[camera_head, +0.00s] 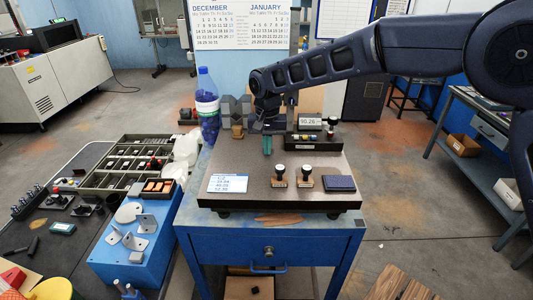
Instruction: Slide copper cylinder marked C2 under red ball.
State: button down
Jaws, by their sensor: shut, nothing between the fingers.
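My gripper (267,147) is shut and empty, pointing down above the back part of the dark stone plate (255,202) on the blue cabinet. I cannot make out a marking C2 on anything. No copper cylinder can be told for sure. A small dark box (144,190) at the left holds several copper-coloured pieces, too small to identify. I cannot pick out a red ball with certainty. My arm and gripper hide part of the plate's back area.
A digital display (310,122) stands behind. A bottle (207,105) stands at back left. The plate's centre is fairly clear.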

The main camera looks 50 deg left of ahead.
jog(key=shift+w+a, duration=1)
jog(key=shift+d, duration=0.1)
